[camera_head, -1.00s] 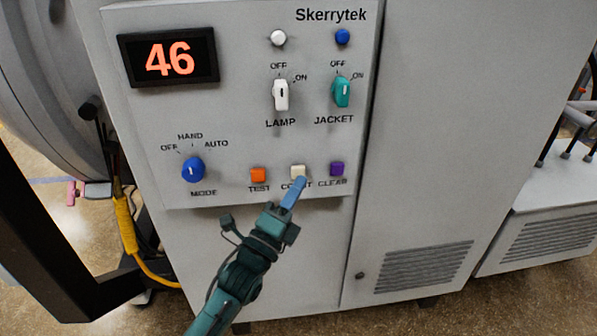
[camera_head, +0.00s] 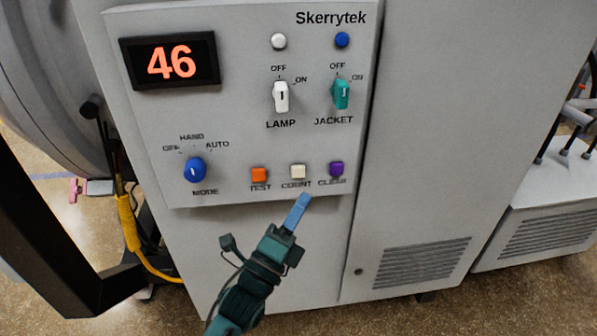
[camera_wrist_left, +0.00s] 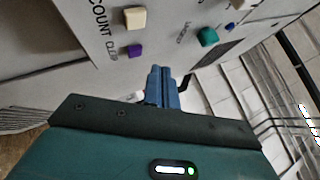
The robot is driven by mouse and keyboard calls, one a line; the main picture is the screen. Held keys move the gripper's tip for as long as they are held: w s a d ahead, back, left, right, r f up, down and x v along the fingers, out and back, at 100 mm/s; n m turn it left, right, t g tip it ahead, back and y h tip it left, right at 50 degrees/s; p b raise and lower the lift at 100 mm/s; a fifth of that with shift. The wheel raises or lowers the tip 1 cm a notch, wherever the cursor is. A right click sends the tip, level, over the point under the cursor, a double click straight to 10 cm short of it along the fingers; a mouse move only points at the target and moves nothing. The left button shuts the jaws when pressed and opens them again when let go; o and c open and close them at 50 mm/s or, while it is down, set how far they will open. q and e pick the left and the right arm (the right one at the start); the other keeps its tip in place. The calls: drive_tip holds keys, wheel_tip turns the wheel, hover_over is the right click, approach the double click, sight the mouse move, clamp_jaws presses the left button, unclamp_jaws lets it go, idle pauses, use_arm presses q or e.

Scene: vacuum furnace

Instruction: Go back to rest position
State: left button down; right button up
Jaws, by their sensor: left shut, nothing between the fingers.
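My left gripper (camera_head: 299,207) is shut and empty, with blue fingers pressed together. In the head view it is just below the lower edge of the control panel (camera_head: 235,125), under the cream COUNT button (camera_head: 298,171) and the purple CLEAR button (camera_head: 337,169). It appears clear of both buttons. In the left wrist view the shut fingers (camera_wrist_left: 160,75) point toward the panel, with the COUNT button (camera_wrist_left: 135,18) and CLEAR button (camera_wrist_left: 135,50) to their upper left. The display (camera_head: 170,60) reads 46. My right gripper is not in view.
The panel also has an orange TEST button (camera_head: 259,174), a blue MODE knob (camera_head: 194,170), a white LAMP switch (camera_head: 281,96) and a teal JACKET switch (camera_head: 341,94). A black frame (camera_head: 60,255) and yellow hose (camera_head: 128,225) are at left. A vented cabinet (camera_head: 440,190) is at right.

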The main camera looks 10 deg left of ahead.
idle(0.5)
use_arm(q)
drive_tip(key=s+a+f+n+g+y, duration=0.3)
drive_tip(key=s+a+f+n+g, duration=0.1)
drive_tip(key=s+f+n, duration=0.5)
drive_tip(key=s+a+f+n+g+y, duration=0.3)
drive_tip(key=s+f+n+g, duration=0.3)
drive_tip(key=f+n, duration=0.8)
drive_tip(key=s+a+f, duration=0.1)
drive_tip(key=s, duration=0.2)
drive_tip(key=shift+s+f+n+g, duration=0.2)
drive_tip(key=shift+s+n+g, duration=0.1)
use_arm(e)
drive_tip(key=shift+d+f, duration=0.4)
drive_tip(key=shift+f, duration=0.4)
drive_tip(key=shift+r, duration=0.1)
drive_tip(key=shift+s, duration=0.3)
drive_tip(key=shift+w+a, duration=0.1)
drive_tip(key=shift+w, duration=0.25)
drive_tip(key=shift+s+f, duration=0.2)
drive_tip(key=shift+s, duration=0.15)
